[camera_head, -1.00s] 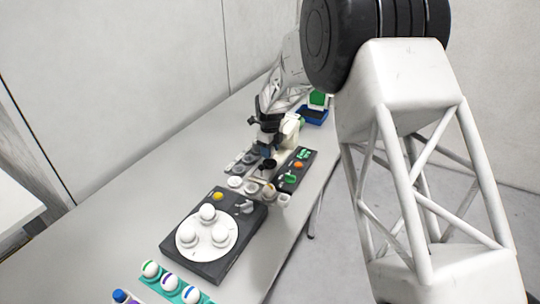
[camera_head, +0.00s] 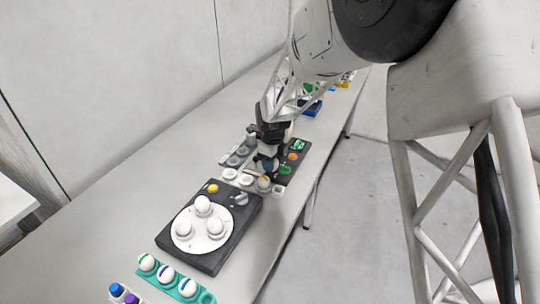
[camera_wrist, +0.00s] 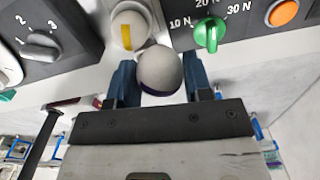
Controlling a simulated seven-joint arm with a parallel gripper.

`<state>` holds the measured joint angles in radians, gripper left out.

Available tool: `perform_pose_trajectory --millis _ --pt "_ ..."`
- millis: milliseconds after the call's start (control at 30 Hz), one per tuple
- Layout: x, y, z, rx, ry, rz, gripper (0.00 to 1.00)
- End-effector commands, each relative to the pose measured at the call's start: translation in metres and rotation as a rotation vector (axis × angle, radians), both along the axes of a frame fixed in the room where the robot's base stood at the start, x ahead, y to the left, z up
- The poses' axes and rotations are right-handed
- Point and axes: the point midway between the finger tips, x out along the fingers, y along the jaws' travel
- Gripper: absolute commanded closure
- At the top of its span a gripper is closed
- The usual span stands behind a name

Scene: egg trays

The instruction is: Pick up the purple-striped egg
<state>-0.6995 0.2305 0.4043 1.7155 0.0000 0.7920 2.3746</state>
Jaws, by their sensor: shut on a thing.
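My gripper (camera_wrist: 160,78) is shut on a pale egg (camera_wrist: 160,66) between its two blue fingers in the wrist view. A dark purple band shows at the egg's lower edge. In the head view my gripper (camera_head: 267,165) is low over the small tray at the dark control box, and I cannot make out the held egg there. An egg with a yellow stripe (camera_wrist: 128,30) sits just beyond the held egg. Another egg with a purple stripe (camera_head: 166,273) sits in the teal tray (camera_head: 208,297), between a green-striped egg (camera_head: 147,262) and a blue-striped egg (camera_head: 187,287).
A dark box with a round white plate (camera_head: 181,243) carries several pale eggs. The control box has a green knob (camera_wrist: 210,34) and an orange button (camera_wrist: 284,12). Blue and purple pieces (camera_head: 116,289) lie at front left. The table's left side is clear.

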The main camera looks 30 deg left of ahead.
Motion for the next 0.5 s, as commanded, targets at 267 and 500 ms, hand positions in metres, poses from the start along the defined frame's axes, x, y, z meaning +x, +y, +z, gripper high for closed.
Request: perform_pose_trajectory --millis 267,500 --pt "-0.014 -0.011 0.002 0.001 -0.001 0.0 0.62" --pt "-0.017 -0.014 0.002 0.001 -0.001 0.0 0.62"
